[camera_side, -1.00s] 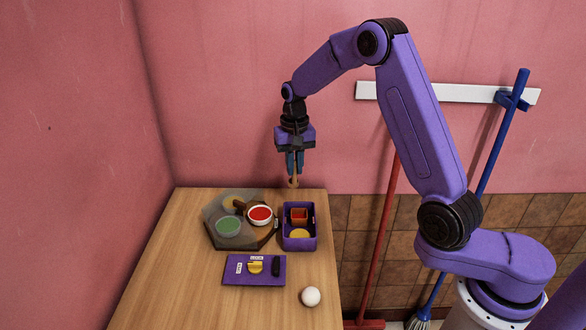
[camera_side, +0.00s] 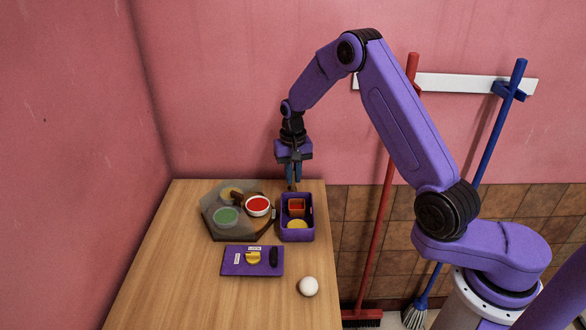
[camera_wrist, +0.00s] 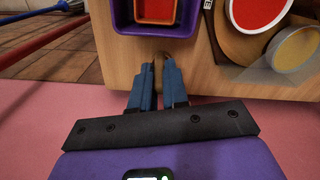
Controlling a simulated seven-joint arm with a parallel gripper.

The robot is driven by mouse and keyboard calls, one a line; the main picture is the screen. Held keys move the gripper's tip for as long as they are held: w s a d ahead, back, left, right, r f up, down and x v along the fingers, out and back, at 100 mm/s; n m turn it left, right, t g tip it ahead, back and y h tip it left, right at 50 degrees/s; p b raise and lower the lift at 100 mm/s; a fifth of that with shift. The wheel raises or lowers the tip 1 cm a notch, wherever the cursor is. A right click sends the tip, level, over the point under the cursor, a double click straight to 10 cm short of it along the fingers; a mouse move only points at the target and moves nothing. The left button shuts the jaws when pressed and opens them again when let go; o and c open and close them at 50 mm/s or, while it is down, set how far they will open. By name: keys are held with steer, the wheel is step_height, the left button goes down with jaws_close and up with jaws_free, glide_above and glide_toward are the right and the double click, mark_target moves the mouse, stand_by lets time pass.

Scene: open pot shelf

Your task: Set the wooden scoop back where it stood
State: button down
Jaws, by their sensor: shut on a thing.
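My gripper (camera_side: 293,178) points down at the table's back edge, just behind the purple bin. Its two blue fingers are shut on the wooden scoop (camera_wrist: 159,63), which shows as a small brown patch between the fingertips in the wrist view. In the side view the scoop (camera_side: 292,187) is a small bit below the fingers, low over the tabletop. Most of it is hidden by the fingers, and I cannot tell whether it touches the table.
The purple bin (camera_side: 311,232) holds an orange box (camera_side: 297,206) and a yellow piece.

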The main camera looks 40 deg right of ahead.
steer(key=shift+f, duration=0.45)
stand_by(0.6)
steer(key=c, duration=1.1)
jaws_free()
steer(key=shift+o, duration=0.2)
steer(key=shift+r, duration=3.45)
